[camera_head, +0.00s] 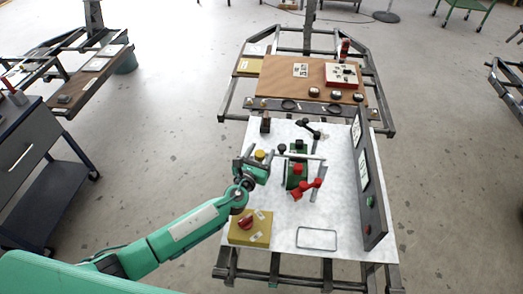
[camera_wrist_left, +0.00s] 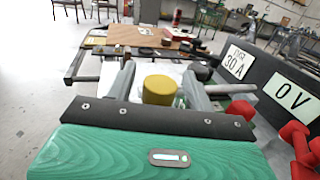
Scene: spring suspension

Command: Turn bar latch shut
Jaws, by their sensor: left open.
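My left gripper (camera_head: 258,166) reaches in from the left over the pale board (camera_head: 335,214). Its fingers are open, one on each side of a yellow knob (camera_wrist_left: 160,89); the knob also shows in the head view (camera_head: 260,155). I cannot tell whether they touch it. To the right, a pale horizontal bar (camera_head: 306,156) lies across a green fixture (camera_head: 291,178) with red handles (camera_head: 312,185). I cannot tell which part is the bar latch, or whether the yellow knob belongs to it. My right gripper is out of view.
A dark upright panel (camera_head: 370,200) with white labels stands along the board's right side. A yellow box (camera_head: 262,234) with a red knob (camera_head: 246,223) sits at the near left. A black lever (camera_head: 309,127) stands behind the fixture. The near middle holds only a flat wire loop (camera_head: 317,229).

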